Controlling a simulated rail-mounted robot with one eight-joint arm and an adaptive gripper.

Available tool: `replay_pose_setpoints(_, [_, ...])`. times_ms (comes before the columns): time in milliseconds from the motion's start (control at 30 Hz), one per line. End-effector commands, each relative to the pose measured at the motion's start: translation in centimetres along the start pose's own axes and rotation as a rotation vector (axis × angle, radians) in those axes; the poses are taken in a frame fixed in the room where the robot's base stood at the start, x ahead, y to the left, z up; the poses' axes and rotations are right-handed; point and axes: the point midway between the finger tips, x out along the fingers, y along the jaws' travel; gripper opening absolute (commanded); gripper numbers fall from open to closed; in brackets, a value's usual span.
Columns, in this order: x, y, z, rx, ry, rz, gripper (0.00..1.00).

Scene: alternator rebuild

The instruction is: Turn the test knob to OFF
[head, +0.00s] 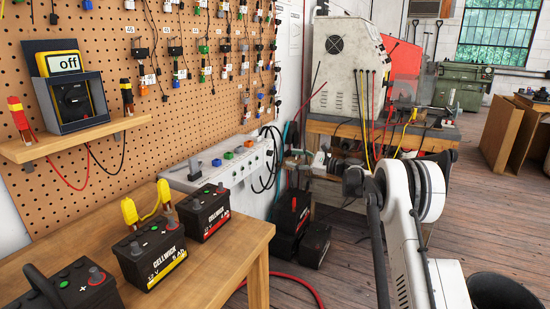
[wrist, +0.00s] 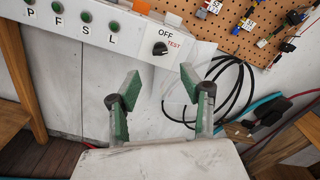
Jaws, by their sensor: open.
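The black test knob (wrist: 160,48) sits on the white control panel (wrist: 193,50) in the wrist view. "OFF" is printed above it and red "TEST" to its right. A small pale mark shows on the knob, but its exact pointing is too small to tell. My gripper (wrist: 160,84) is open and empty, its green-padded fingers below and on either side of the knob, apart from it. In the head view my gripper (head: 322,163) is just right of the panel (head: 205,178); the knob is too small to make out there.
A black cable coil hangs right of the knob (wrist: 236,92). Green buttons marked P, F, S, L line the panel's left. Batteries (head: 150,255) stand on the wooden bench (head: 215,262). A meter reading "off" (head: 72,85) stands on a shelf. A pegboard rises behind.

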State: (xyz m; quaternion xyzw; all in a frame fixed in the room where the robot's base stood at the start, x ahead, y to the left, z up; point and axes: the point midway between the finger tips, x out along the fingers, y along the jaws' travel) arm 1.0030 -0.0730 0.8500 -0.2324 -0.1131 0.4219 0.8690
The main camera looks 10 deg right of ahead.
Motion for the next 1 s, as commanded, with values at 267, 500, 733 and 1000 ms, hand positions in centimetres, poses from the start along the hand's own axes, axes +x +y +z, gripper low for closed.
replay_pose_setpoints(267, [5.2, 0.1, -0.2, -0.001, 0.0, 0.001, 0.41])
replay_pose_setpoints(500, [8.1, 0.0, -0.1, -0.001, 0.001, 0.0, 0.41])
replay_pose_setpoints(733, [8.9, 0.0, 0.0, -0.001, 0.0, 0.0, 0.41])
replay_pose_setpoints(1000, [8.9, 0.0, 0.0, -0.001, 0.001, 0.0, 0.32])
